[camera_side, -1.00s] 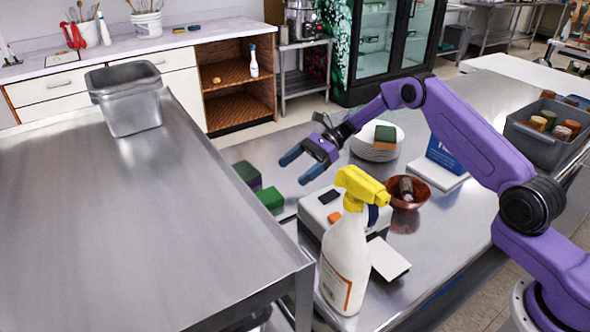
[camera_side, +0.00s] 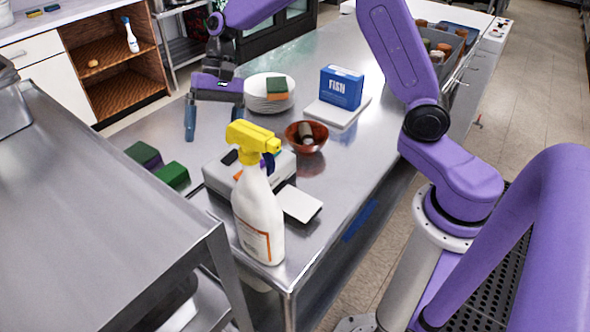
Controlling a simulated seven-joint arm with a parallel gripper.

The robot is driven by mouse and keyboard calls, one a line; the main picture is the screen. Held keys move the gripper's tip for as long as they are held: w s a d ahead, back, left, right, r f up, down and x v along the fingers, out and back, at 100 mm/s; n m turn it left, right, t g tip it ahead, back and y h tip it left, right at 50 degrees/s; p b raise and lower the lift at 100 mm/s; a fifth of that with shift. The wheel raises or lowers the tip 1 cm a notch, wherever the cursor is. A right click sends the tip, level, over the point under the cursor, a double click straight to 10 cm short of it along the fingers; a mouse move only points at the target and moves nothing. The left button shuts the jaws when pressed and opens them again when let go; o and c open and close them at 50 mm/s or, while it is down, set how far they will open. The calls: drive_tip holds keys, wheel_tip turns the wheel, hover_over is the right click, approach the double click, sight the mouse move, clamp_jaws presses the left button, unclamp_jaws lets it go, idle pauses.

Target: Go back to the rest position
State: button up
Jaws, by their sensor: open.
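My gripper (camera_side: 214,121) is open and empty, fingers pointing down, above the far left part of the steel table (camera_side: 345,160). It hangs apart from the things on the table, as far as this view shows. To its right in the picture stands a stack of white plates (camera_side: 268,102) with a green and orange sponge (camera_side: 277,90) on top. Nearer the camera, a white spray bottle with a yellow head (camera_side: 258,205) stands upright in front of a white and grey device (camera_side: 222,174).
Green sponges or blocks (camera_side: 172,175) lie at the table's left edge. A copper bowl (camera_side: 306,142) holds a brown item. A blue box (camera_side: 341,88) stands on a white slab (camera_side: 338,112). A grey bin of jars (camera_side: 440,50) is at the back right. A higher steel counter (camera_side: 90,220) borders the left.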

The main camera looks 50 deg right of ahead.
drive_tip(key=s+d+r+n+t+h, duration=0.1)
drive_tip(key=s+r+n+h, duration=0.1)
drive_tip(key=s+n, duration=0.5)
drive_tip(key=s+d+r+n+h, duration=0.1)
drive_tip(key=s+d+n, duration=0.15)
drive_tip(key=s, duration=0.75)
drive_tip(key=s+d+f+n+h, duration=0.1)
drive_tip(key=s+d+n, duration=0.2)
drive_tip(key=s, duration=0.3)
drive_tip(key=s+d+f+n+t+h, duration=0.1)
drive_tip(key=s+d+n, duration=0.3)
drive_tip(key=s, duration=0.3)
drive_tip(key=shift+s, duration=0.2)
drive_tip(key=shift+f+n, duration=0.1)
drive_tip(key=shift+n, duration=0.15)
